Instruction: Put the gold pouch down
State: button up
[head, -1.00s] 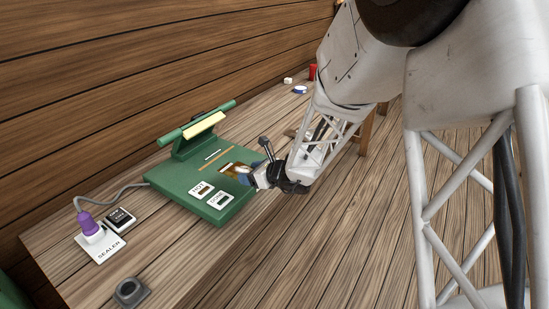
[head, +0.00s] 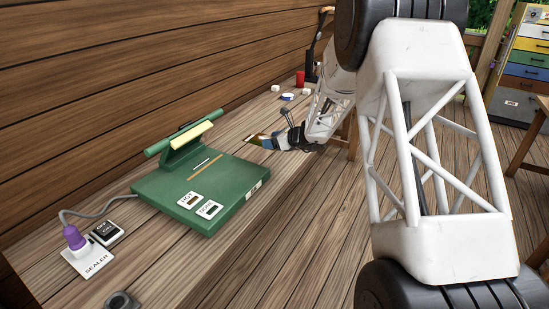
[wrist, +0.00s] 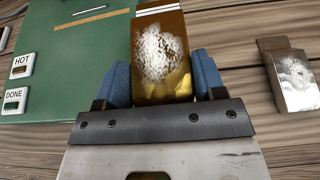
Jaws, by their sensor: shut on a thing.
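The gold pouch (wrist: 162,52) is a shiny, translucent gold packet with a bright wrinkled patch. It sits between the two blue fingers of my gripper (wrist: 163,84) in the wrist view, and the fingers are shut on it. In the head view the pouch (head: 258,139) shows as a small brown-gold sliver at the tip of my gripper (head: 279,139). It is beyond the right side of the green sealer, near the bench surface. I cannot tell whether it touches the bench.
The green sealer (head: 180,190) stands on the wooden bench, with HOT and DONE labels; it also shows in the wrist view (wrist: 80,60). A silvery packet or block (wrist: 293,78) lies right of my gripper. A red item (head: 300,79) and small white items stand farther back.

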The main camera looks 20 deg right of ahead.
send_over(284, 159)
jog(key=shift+s+f, duration=0.15)
jog(key=shift+f, duration=0.05)
jog(key=shift+f, duration=0.1)
jog(key=shift+f, duration=3)
jog(key=shift+f, duration=1.9)
jog(key=shift+f, duration=0.15)
jog(key=o, duration=0.9)
jog(key=shift+o, duration=0.2)
